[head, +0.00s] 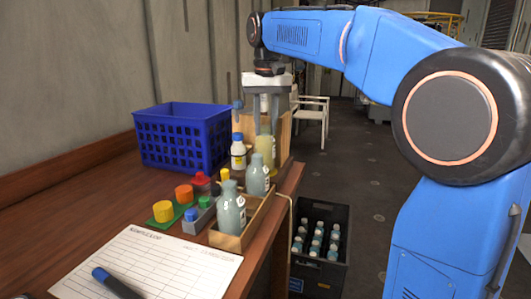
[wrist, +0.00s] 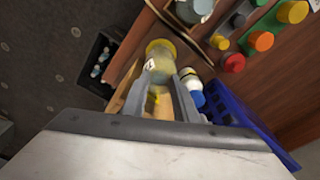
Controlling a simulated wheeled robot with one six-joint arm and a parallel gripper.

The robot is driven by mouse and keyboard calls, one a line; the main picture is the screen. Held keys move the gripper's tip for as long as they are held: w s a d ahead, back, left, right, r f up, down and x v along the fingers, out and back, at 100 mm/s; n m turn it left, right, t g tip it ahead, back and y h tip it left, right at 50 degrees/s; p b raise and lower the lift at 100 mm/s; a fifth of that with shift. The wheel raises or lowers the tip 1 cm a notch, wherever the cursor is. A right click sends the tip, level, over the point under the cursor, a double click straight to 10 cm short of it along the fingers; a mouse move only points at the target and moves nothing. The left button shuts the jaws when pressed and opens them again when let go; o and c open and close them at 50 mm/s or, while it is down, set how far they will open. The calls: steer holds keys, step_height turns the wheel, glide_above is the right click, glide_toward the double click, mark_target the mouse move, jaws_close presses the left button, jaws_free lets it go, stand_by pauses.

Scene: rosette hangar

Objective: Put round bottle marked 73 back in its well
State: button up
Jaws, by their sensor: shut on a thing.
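My gripper (head: 264,128) points down at the far end of the bench and is shut on a round bottle (head: 266,148) with yellowish contents. In the wrist view the bottle (wrist: 160,62) sits between the two fingers (wrist: 168,92); its label number is too small to read. A wooden rack (head: 262,218) on the bench's right side holds two pale blue-grey round bottles, a near one (head: 231,212) and a farther one (head: 256,178). The held bottle is at or just beyond the rack's far end. I cannot tell whether its base touches anything, as the farther bottle partly hides it.
A blue basket (head: 182,140) and a small white bottle (head: 238,155) stand left of my gripper. A light wooden box (head: 284,140) is behind it. Coloured caps (head: 163,211), a paper sheet (head: 150,265) and a marker (head: 115,283) lie nearer. A black crate of bottles (head: 320,245) is on the floor.

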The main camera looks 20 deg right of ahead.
steer(key=shift+r, duration=3.05)
